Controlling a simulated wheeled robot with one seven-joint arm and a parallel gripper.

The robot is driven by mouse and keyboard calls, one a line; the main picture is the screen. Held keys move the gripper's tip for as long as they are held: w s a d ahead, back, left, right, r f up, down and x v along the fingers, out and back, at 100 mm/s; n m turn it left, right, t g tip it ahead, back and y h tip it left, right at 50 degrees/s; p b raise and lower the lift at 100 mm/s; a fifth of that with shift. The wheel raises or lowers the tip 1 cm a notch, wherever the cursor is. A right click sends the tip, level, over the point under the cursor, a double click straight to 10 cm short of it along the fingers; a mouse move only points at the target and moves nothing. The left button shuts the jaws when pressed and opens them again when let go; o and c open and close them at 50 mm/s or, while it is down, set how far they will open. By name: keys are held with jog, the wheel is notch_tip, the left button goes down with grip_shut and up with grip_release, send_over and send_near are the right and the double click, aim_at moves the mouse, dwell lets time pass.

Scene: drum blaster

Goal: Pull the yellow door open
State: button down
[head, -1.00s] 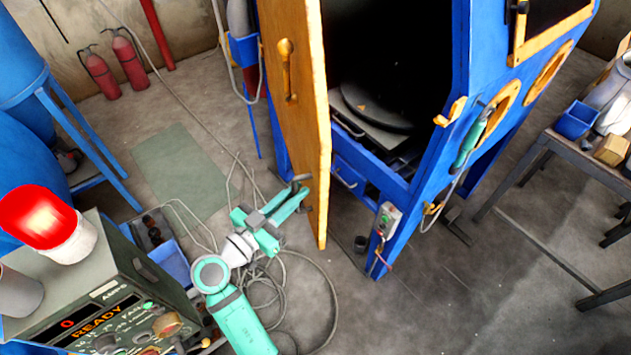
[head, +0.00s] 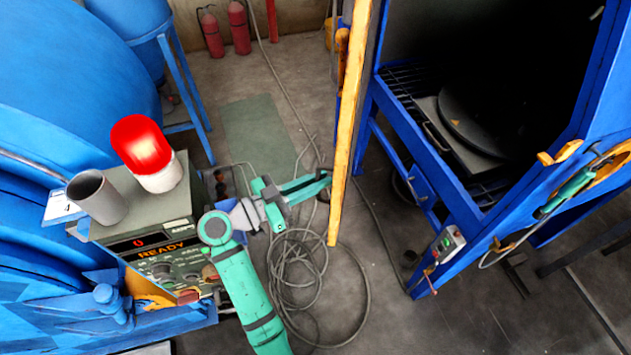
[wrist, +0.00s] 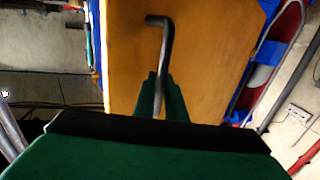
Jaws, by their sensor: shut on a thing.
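The yellow door (head: 349,120) stands open and shows nearly edge-on in the head view, swung out from the blue blaster cabinet (head: 455,200). Its face fills the middle of the wrist view (wrist: 205,65). A dark bent metal handle (wrist: 166,45) sticks out from that face. My gripper (head: 308,188) is at the door's left side, low down, with its green fingers shut on the handle. In the wrist view my gripper (wrist: 161,100) is closed around the handle's lower part. The exact finger contact is partly hidden.
A control box (head: 165,240) with a red lamp (head: 140,143) and grey cup (head: 97,197) stands left of my arm. Coiled hose (head: 300,275) lies on the floor below my gripper. The cabinet opening shows a dark turntable (head: 475,115). Floor right of the door is mostly clear.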

jog(key=c, duration=1.8)
grip_release()
jog(key=shift+f, duration=0.1)
jog(key=shift+r, duration=0.5)
jog(key=s+r, duration=1.2)
jog(key=s, duration=0.2)
jog(key=shift+d, duration=0.15)
